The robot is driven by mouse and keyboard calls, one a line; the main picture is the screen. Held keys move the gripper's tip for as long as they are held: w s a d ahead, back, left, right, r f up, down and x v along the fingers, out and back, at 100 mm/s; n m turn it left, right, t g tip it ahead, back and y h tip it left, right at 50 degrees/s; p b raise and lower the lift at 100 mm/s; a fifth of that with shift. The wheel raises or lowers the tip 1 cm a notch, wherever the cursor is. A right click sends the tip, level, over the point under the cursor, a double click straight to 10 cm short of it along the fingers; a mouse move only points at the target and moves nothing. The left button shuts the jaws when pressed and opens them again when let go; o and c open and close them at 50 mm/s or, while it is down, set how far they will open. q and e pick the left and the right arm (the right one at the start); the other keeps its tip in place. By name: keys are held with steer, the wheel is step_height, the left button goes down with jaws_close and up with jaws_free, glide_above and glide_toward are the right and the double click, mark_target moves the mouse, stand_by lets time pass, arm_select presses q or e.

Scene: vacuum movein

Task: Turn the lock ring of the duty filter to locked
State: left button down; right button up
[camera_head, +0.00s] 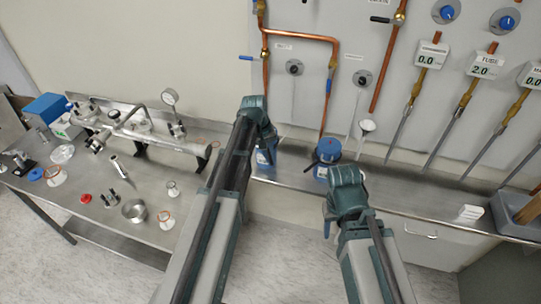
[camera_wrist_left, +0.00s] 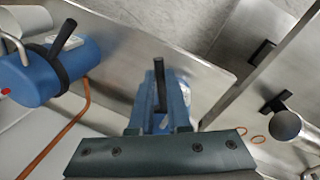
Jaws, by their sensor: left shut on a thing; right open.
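Two blue filters stand at the wall panel. The left one, partly hidden by my arm, is in the head view (camera_head: 265,158); the right one (camera_head: 328,150) has a dark band and lever. In the left wrist view, a blue filter (camera_wrist_left: 180,100) with a black lever (camera_wrist_left: 160,85) lies just beyond my left gripper; another blue filter (camera_wrist_left: 28,82) with a black ring and lever is at left. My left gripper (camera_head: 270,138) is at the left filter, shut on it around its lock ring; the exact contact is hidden. My right gripper (camera_head: 327,228) is open and empty, in front of the shelf.
Copper pipes (camera_head: 304,37), valves and gauges line the panel (camera_head: 335,90) above the filters. A steel bench (camera_head: 108,218) with glassware and a tube assembly (camera_head: 160,142) stands at left. The shelf (camera_head: 420,195) right of the filters is largely clear.

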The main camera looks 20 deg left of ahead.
arm_select(q)
steer(key=w+a+m+g, duration=0.1)
steer(key=a+m+g, duration=0.1)
steer(key=a+m, duration=0.8)
steer(key=shift+a+m, duration=0.2)
steer(key=shift+m, duration=0.6)
steer(key=shift+w, duration=0.15)
steer(key=c, duration=0.9)
jaws_free()
steer(key=shift+o, duration=0.2)
step_height(320, 180, up, 14)
steer(key=w+a+p, duration=0.1)
steer(key=a+p, duration=0.1)
steer(key=p, duration=1.1)
steer(key=shift+w+a+f+p, duration=0.15)
steer(key=shift+w+f+p, duration=0.05)
steer(key=shift+p, duration=0.1)
